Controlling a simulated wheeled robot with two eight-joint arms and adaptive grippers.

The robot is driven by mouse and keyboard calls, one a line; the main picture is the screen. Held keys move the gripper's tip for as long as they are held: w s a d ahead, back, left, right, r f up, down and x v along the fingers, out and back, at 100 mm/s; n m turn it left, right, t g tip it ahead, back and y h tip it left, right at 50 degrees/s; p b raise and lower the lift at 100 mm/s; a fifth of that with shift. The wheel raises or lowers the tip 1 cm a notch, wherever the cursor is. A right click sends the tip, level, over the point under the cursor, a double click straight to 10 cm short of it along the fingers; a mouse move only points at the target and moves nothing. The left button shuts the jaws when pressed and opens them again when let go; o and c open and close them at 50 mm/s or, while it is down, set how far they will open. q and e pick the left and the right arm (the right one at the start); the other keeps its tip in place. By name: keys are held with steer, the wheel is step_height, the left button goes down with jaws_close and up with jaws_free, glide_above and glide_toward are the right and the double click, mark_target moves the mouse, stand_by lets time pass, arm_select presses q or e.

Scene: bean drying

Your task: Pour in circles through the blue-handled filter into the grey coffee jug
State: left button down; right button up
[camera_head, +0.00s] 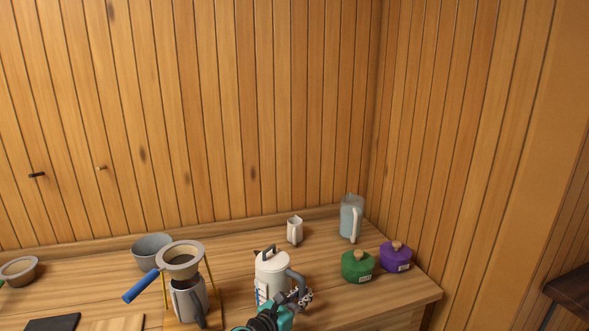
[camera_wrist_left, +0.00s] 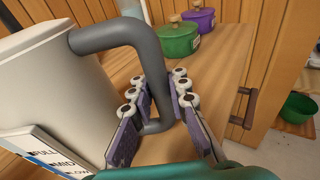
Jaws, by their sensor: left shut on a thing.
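The blue-handled filter (camera_head: 180,262) sits in a stand on the wooden counter, its blue handle (camera_head: 141,286) pointing to the lower left. The grey coffee jug (camera_head: 189,303) stands beneath it. A white kettle (camera_head: 270,267) with a grey handle is to their right, looking upright; I cannot tell whether its base touches the counter. My left gripper (camera_head: 297,299) is shut on the kettle's handle. In the left wrist view my left gripper's fingers (camera_wrist_left: 157,100) close around the lower part of the grey handle (camera_wrist_left: 112,37). My right gripper is not in view.
A grey bowl (camera_head: 151,248) stands behind the filter. A small white pitcher (camera_head: 294,231), a pale blue jug (camera_head: 351,217), a green pot (camera_head: 357,267) and a purple pot (camera_head: 396,257) stand to the back and right. A dark board (camera_head: 52,323) lies at front left.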

mark_target(300, 284)
arm_select(q)
steer(key=shift+r, duration=0.25)
steer(key=shift+r+p, duration=1.8)
steer(key=shift+r, duration=0.5)
